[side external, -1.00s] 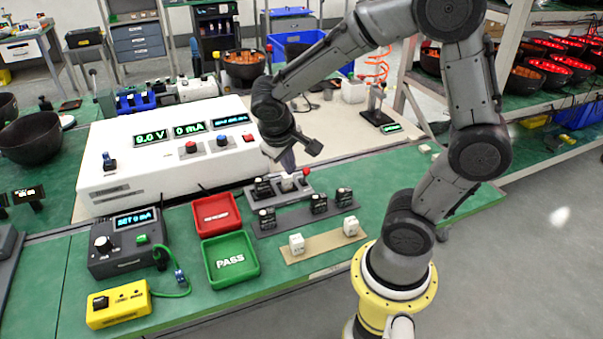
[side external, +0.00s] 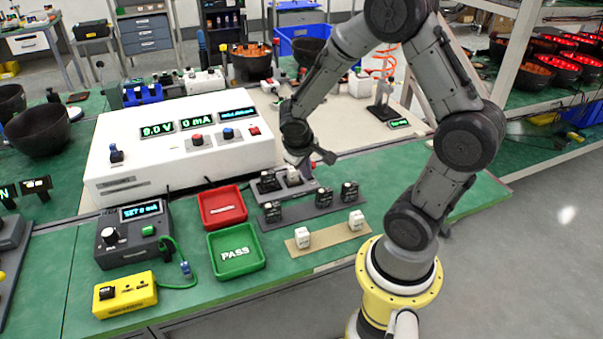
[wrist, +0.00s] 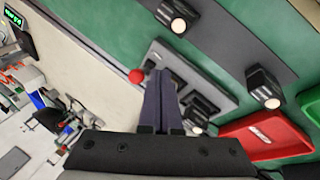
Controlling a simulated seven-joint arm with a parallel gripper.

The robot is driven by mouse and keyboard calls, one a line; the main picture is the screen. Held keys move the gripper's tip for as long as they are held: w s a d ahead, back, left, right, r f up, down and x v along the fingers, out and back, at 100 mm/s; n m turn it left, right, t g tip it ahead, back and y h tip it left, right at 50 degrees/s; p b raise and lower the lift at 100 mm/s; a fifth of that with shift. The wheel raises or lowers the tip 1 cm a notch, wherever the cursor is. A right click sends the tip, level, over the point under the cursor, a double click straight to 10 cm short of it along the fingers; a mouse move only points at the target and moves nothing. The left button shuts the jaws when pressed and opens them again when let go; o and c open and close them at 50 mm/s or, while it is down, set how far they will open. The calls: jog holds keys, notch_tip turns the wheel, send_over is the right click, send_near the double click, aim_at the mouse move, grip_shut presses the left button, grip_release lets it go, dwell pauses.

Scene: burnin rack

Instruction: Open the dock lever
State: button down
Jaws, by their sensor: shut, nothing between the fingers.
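The dock (side external: 262,196) is a grey plate in front of the white power unit, with a dark block and a pale block on it. In the wrist view the dock (wrist: 222,97) lies under and beyond my fingers, and its lever's red ball knob (wrist: 136,76) shows just left of the fingertips. My gripper (wrist: 159,72) is shut and empty, with its tips over the knob end of the dock. In the side view my gripper (side external: 304,170) is low at the dock's right end, and the knob is hidden there. I cannot tell whether the fingers touch the lever.
A dark strip with several black modules (side external: 319,198) lies in front of the dock, and a tan strip (side external: 327,237) with two white blocks lies nearer. A red tray (side external: 222,207) and a green PASS tray (side external: 236,251) stand left. The green bench is clear to the right.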

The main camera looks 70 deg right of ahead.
jog(key=shift+d+r, duration=0.1)
jog(key=shift+d, duration=0.4)
jog(key=shift+w+d+r+g+y, duration=0.3)
jog(key=shift+w+d+g+y, duration=0.1)
jog(key=shift+g+y, duration=0.1)
dwell(0.4)
jog(key=shift+w+d+r+g+y, duration=0.15)
jog(key=shift+w+d+g+y, duration=0.25)
jog(key=shift+g, duration=0.1)
jog(key=w+d+g+y, duration=0.1)
jog(key=w+d+n+g+y, duration=0.1)
jog(key=shift+r+g+y, duration=0.2)
jog(key=shift+g+y, duration=0.2)
jog(key=shift+s+a, duration=0.1)
jog(key=shift+r, duration=0.15)
jog(key=shift+r, duration=0.7)
